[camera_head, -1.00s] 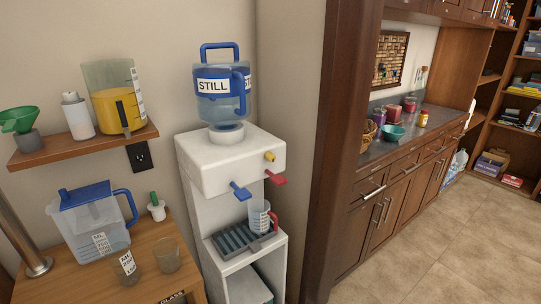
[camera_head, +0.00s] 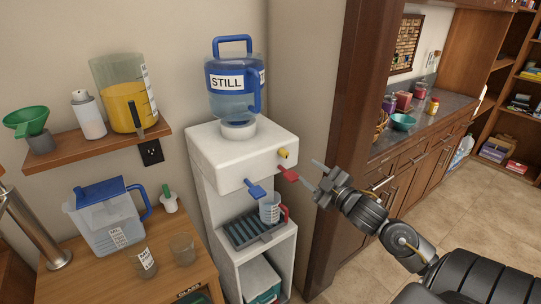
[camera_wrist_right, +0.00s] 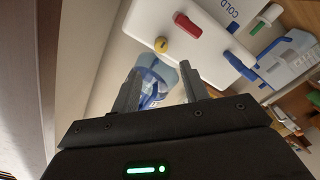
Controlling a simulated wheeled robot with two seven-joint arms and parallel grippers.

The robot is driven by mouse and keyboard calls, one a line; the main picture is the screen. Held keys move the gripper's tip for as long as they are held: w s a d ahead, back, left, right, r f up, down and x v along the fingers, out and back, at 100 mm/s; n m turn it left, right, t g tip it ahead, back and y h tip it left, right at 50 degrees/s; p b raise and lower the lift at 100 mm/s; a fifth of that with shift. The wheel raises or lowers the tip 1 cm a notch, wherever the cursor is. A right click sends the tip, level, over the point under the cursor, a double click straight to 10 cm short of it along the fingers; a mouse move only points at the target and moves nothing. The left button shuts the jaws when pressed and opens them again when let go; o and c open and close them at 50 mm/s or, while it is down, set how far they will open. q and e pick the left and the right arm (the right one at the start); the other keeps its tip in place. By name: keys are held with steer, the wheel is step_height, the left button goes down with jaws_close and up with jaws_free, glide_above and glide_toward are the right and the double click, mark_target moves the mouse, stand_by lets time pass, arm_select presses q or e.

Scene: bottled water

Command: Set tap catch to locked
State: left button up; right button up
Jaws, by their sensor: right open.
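The white water dispenser (camera_head: 205,160) has a blue tap (camera_head: 255,189), a red tap (camera_head: 289,175) and a small yellow knob (camera_head: 283,154) just above the red tap. No part is labelled as the catch; the yellow knob may be it. My right gripper (camera_head: 311,175) is open and empty, just right of the red tap with a gap between. In the right wrist view the yellow knob (camera_wrist_right: 161,45) lies just beyond the open fingers (camera_wrist_right: 158,68), with the red tap (camera_wrist_right: 187,25) beside it. My left gripper is out of view.
A bottle marked STILL (camera_head: 234,95) stands on the dispenser. A measuring cup with a red handle (camera_head: 270,208) stands on the drip tray (camera_head: 245,232). A wooden door frame (camera_head: 345,100) is close behind my right arm. A pitcher (camera_head: 105,215) stands on the left table.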

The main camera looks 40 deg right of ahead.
mark_target(286, 156)
steer(key=w+p, duration=0.2)
steer(key=w, duration=0.7)
steer(key=shift+w+r+p, duration=0.15)
steer(key=shift+w+p, duration=0.05)
steer(key=shift+p, duration=0.15)
steer(key=shift+w, duration=0.65)
steer(key=shift+c, duration=0.5)
jaws_close()
